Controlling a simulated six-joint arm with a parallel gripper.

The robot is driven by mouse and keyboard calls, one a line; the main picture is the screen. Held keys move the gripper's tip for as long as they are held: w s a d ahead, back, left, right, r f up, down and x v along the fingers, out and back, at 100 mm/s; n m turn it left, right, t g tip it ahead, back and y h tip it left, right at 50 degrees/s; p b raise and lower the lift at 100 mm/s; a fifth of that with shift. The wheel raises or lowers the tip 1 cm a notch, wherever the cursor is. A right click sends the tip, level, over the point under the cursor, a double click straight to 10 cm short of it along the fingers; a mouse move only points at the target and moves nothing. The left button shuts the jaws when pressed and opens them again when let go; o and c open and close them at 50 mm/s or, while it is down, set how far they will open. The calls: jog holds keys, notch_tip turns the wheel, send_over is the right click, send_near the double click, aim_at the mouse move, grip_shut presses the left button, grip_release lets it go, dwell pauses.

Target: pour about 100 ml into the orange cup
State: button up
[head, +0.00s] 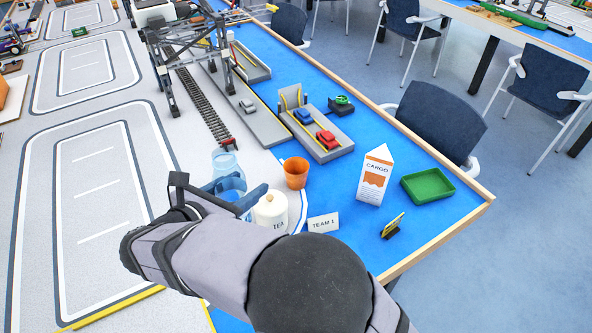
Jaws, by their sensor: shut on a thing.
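The orange cup (296,173) stands upright on the blue table top, right of my gripper. My gripper (222,190) is left of the cup, low in the head view, and is shut on a clear bluish container (226,164). The container's top shows above the fingers and looks about upright, apart from the cup. Its lower part is hidden by the gripper and arm, and I cannot make out the liquid level. The inside bottom of the cup cannot be seen clearly.
A white tea canister (270,210) stands close to my gripper, below the cup. A TEAM 1 card (323,223), a CARGO carton (375,175) and a green tray (428,187) stand to the right. A grey platform with toy cars (320,140) lies beyond the cup.

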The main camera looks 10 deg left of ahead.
jog(key=w+d+f+b, duration=0.1)
jog(key=w+d+b, duration=0.2)
jog(key=w+b, duration=0.3)
jog(key=w+d+f+b, duration=0.15)
jog(key=w+b, duration=0.25)
jog(key=w, duration=0.4)
jog(key=w+d+r+b, duration=0.4)
jog(key=w+d+b, duration=0.4)
jog(key=w+d, duration=0.3)
notch_tip(320, 180, down, 20)
jog(key=shift+a+r, duration=0.1)
jog(key=shift+r, duration=0.05)
jog(key=shift+r+p, duration=0.25)
jog(key=shift+p, duration=0.75)
jog(key=shift+s+n+p, duration=0.1)
jog(key=shift+n+p, duration=0.2)
jog(key=shift+p, duration=0.25)
